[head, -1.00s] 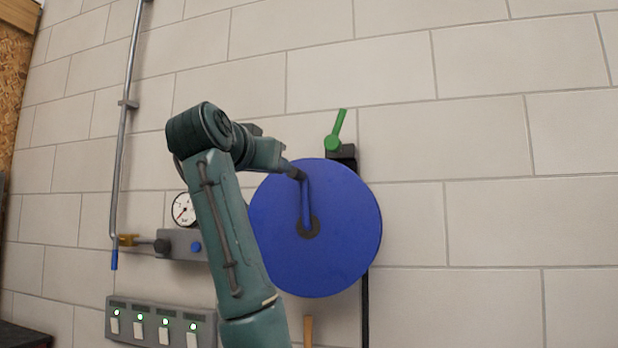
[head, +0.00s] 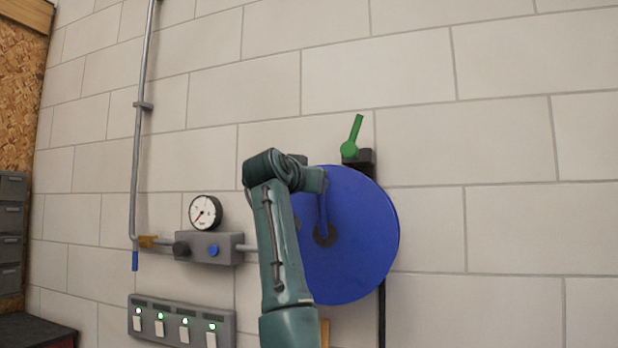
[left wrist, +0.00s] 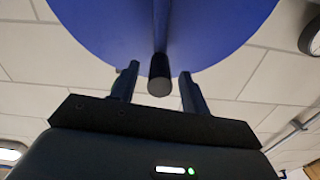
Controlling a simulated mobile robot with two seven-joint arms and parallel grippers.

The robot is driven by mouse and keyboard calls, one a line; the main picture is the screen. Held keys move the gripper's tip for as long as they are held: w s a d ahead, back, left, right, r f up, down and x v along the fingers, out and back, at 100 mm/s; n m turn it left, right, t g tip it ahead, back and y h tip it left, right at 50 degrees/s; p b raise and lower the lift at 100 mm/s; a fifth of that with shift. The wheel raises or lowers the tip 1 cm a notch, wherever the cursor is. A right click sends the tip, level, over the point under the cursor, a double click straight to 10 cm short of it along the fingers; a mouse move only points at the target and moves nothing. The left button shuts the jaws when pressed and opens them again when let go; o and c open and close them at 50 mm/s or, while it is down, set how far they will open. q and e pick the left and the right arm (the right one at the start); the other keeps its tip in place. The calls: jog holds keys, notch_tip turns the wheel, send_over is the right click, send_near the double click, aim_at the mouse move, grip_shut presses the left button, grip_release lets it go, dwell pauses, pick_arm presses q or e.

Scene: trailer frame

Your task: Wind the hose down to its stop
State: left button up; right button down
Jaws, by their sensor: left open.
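The blue round reel (head: 365,235) is on the wall, with its dark hub (head: 325,235) in the middle. A blue crank arm (head: 323,212) points up from the hub. Its outer end is hidden behind my left arm in the head view. In the left wrist view the crank's dark round handle (left wrist: 160,80) points toward the camera, between the two fingers of my left gripper (left wrist: 159,71). The gripper is open, with a visible gap on each side of the handle. I cannot make out the hose itself. My right gripper is not in view.
A green lever (head: 352,138) stands above the reel. To the left are a pressure gauge (head: 205,212) on a grey valve block (head: 222,247), a vertical pipe (head: 140,130) and a switch panel (head: 180,322) with lit green lamps. The wall to the right is bare.

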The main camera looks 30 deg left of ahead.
pick_arm(q)
grip_shut()
dwell(0.5)
